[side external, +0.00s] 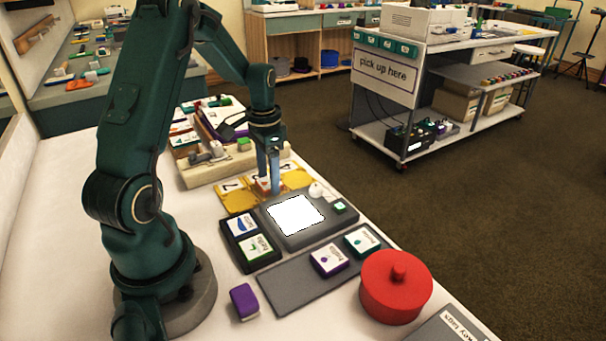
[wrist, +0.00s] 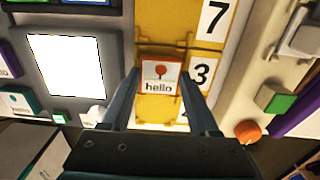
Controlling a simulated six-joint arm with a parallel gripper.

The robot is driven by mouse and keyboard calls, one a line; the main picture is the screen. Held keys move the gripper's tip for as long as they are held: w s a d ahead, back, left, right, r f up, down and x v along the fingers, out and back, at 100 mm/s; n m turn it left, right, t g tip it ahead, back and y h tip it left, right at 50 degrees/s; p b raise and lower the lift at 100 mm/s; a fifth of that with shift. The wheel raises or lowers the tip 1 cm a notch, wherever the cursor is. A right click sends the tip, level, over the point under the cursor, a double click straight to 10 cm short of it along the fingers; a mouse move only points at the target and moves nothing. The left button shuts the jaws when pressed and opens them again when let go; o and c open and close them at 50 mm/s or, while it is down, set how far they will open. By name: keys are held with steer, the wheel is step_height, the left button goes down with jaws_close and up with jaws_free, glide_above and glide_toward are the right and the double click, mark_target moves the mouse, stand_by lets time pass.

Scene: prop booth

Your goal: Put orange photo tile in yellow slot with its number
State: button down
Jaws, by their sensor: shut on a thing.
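The orange photo tile (wrist: 160,78) has a white face with a red-orange round picture and the word "hello". It shows small between the fingers in the side view (side external: 264,186). My gripper (wrist: 160,80) is shut on it, one finger at each side. The tile is over the yellow slot strip (wrist: 160,28), beside the number 3 card (wrist: 202,75). A 7 card (wrist: 213,18) is farther up; a lower number is mostly hidden by a finger. Yellow also shows on both sides of my gripper in the side view (side external: 238,198). I cannot tell whether the tile touches the slot floor.
A grey device with a lit white screen (side external: 296,215) stands beside the strip. Dark trays hold other picture tiles (side external: 256,246), green, blue and purple. A red lidded pot (side external: 396,286) is at the front right. A beige rack with tools (side external: 212,160) is behind.

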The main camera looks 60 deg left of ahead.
stand_by(0.4)
steer(key=shift+c, duration=0.3)
jaws_free()
